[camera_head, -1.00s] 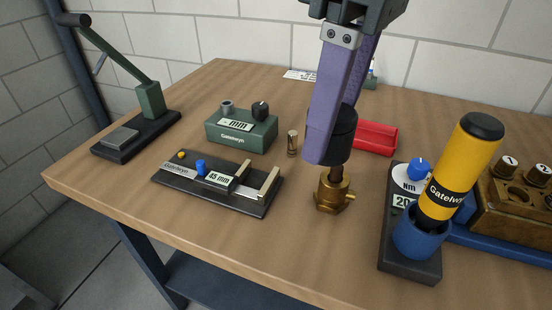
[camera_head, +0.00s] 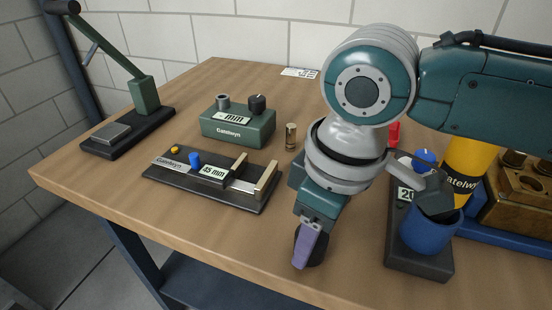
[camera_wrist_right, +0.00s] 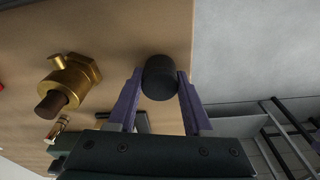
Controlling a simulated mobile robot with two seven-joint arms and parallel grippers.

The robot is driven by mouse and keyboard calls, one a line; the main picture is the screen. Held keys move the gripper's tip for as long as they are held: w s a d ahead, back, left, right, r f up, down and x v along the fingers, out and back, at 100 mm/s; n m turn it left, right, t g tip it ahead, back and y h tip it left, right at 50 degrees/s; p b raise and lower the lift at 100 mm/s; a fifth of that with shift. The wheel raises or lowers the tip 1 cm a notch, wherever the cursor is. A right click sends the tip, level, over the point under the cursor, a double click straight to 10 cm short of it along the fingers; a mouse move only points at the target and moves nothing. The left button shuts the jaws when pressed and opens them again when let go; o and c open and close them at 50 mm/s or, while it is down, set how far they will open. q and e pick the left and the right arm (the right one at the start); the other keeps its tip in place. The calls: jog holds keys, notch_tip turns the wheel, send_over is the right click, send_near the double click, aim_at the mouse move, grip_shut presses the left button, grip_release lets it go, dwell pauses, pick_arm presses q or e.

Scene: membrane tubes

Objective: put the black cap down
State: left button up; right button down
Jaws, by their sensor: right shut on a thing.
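The black cap (camera_head: 320,249) is in my right gripper (camera_head: 312,254), low over the front part of the table. In the right wrist view the cap (camera_wrist_right: 159,79) sits between the two purple fingertips (camera_wrist_right: 160,92), which are shut on its sides. I cannot tell whether its underside touches the wood. The brass fitting (camera_wrist_right: 75,80), with a brown tube end, stands apart from the cap in the wrist view. In the head view my right arm hides this fitting. My left gripper is not in view.
The table's front edge (camera_head: 235,279) is close to the cap. A black 45 mm gauge (camera_head: 215,188) lies to the left, with a green box (camera_head: 238,125) behind it. A blue cup (camera_head: 430,232) on a dark base is at right. A small brass cylinder (camera_head: 291,136) stands behind.

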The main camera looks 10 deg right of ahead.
aim_at(323, 240)
jog(key=shift+f, duration=0.25)
jog(key=shift+f, duration=0.1)
jog(key=shift+c, duration=1.6)
grip_release()
notch_tip(323, 240, up, 12)
jog(key=s+d+p, duration=0.1)
jog(key=p, duration=0.2)
jog(key=s+a+f+m+t+y, duration=0.25)
jog(key=s+a+f, duration=0.2)
jog(key=s, duration=0.25)
jog(key=s+d+f+m+h, duration=0.1)
jog(key=s+d+m+h, duration=0.2)
jog(key=s+d, duration=0.5)
jog(key=d+m, duration=0.1)
jog(key=d, duration=0.2)
jog(key=shift+s+d, duration=0.15)
jog(key=shift+d, duration=0.2)
